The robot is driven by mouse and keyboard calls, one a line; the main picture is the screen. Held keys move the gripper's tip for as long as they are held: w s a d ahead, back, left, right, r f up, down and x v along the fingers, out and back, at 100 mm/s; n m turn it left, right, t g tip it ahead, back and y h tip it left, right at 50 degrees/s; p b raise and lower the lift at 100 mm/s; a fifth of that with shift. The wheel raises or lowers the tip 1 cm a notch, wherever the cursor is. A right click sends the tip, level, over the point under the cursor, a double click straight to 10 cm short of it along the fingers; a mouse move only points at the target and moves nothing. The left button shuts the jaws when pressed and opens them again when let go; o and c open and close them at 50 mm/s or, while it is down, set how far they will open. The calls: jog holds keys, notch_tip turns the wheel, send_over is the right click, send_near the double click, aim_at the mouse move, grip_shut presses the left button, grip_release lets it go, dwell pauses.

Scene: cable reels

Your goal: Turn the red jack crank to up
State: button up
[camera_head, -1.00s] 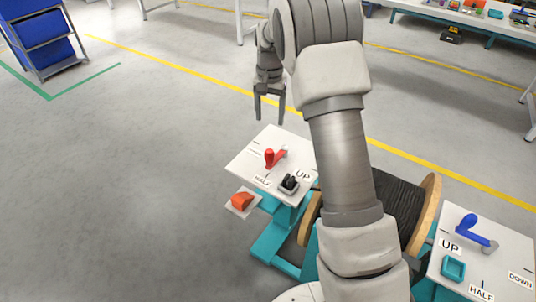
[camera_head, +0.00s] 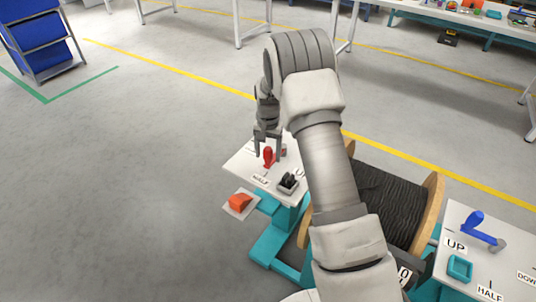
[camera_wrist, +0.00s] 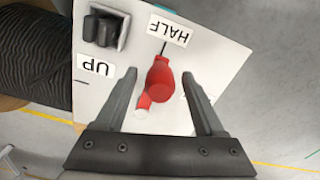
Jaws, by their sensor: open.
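The red jack crank (camera_head: 268,156) stands on a white panel (camera_head: 240,165) at the left end of the reel stand. In the wrist view the crank's red knob (camera_wrist: 159,80) lies between the two fingers and points toward the HALF label (camera_wrist: 169,31). The UP label (camera_wrist: 96,67) is on the same panel, to the left in that view. My gripper (camera_head: 267,150) is open, its fingers on either side of the crank with gaps to both. In the wrist view my gripper (camera_wrist: 163,85) shows nothing gripped. A third label is mostly hidden behind a finger.
A black switch (camera_head: 287,183) sits on the panel near the crank. The black cable reel (camera_head: 390,205) stands to the right, then a second panel with a blue crank (camera_head: 480,227).

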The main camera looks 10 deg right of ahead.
jog(key=shift+f, duration=0.1)
grip_shut()
dwell(0.3)
dwell(1.1)
